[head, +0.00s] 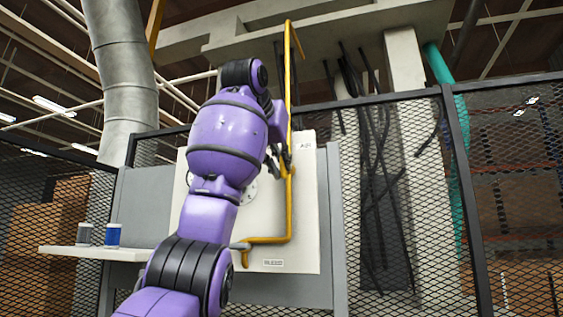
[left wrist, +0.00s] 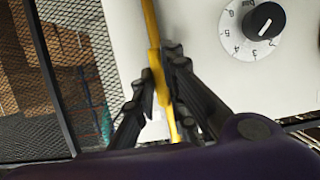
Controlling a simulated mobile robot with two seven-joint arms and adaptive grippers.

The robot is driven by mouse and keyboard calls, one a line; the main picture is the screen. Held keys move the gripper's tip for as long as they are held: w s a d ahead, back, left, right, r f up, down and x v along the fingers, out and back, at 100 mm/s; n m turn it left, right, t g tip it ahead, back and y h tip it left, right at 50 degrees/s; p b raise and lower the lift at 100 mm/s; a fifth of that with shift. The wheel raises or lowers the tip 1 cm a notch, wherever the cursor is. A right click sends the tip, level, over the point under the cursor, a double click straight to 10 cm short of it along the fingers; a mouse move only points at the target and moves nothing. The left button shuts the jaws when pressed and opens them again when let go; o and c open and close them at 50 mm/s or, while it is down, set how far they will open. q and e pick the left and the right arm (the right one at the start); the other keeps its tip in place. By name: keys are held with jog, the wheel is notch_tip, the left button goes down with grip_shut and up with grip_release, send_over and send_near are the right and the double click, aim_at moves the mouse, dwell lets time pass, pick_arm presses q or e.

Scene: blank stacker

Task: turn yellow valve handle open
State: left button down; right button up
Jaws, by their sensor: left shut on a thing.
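A yellow pipe (head: 289,80) runs down the front of a white panel (head: 306,220) and bends left near its bottom. The yellow valve handle (left wrist: 157,66) sits along this pipe in the left wrist view. My left gripper (head: 279,160) is at the pipe's middle height, beside the panel's "AIR" label. In the left wrist view its two dark fingers (left wrist: 160,85) lie on either side of the yellow handle, shut on it. The fingers hide part of the handle, so its exact angle is hard to tell. My right gripper is not in view.
A black dial (left wrist: 265,21) with a numbered ring is on the panel. A shelf (head: 75,252) at left holds a blue-and-white cup (head: 113,236) and a grey cup (head: 85,233). Black mesh fencing (head: 510,180) stands on both sides. Black cables (head: 375,170) hang right of the panel.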

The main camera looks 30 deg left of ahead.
pick_arm(q)
jog(key=c, duration=1.8)
grip_release()
jog(key=v, duration=1.2)
jog(key=shift+f, duration=0.1)
